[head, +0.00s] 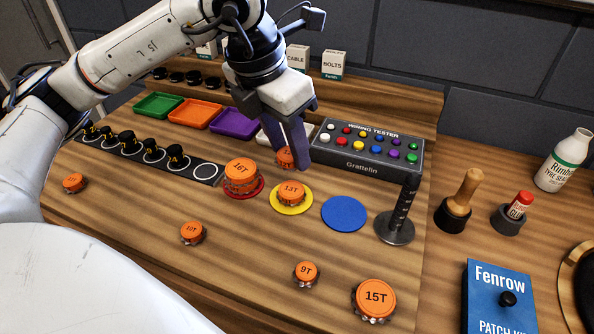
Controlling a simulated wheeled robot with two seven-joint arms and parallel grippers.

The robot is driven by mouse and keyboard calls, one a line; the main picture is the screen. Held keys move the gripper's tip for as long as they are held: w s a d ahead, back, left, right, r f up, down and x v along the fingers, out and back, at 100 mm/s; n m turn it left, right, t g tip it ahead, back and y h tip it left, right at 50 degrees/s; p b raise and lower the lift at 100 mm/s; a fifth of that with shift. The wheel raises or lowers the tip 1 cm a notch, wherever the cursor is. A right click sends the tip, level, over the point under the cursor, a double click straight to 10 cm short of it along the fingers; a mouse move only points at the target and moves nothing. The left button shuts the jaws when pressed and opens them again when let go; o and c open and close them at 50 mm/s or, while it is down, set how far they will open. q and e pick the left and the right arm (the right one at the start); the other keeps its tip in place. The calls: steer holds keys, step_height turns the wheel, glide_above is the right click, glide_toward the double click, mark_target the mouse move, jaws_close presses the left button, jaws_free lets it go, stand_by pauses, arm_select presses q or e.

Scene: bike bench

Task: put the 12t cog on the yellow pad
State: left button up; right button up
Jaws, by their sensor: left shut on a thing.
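My left gripper (291,154) reaches down over the bench behind the yellow pad, shut on an orange-topped cog (285,158). The fingers partly cover this cog; its label looks like 12T but is hard to read. The yellow pad (277,205) lies just in front of it. An orange cog marked 13T (291,192) sits on the yellow pad. My right gripper is not in view.
The red pad (232,193) bears a 16T cog (241,172). The blue pad (345,214) is bare. A wiring tester (362,160) stands behind, a dark post (397,220) to the right. Loose cogs 10T (192,232), 9T (306,271) and 15T (375,298) lie in front.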

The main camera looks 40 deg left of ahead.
mark_target(293, 189)
arm_select(q)
steer(key=shift+s+f, duration=0.15)
steer(key=shift+f, duration=3.1)
steer(key=shift+f, duration=0.15)
steer(key=o, duration=1.1)
steer(key=shift+c, duration=0.2)
steer(key=shift+r, duration=0.3)
steer(key=v, duration=1.1)
steer(key=shift+r, duration=0.35)
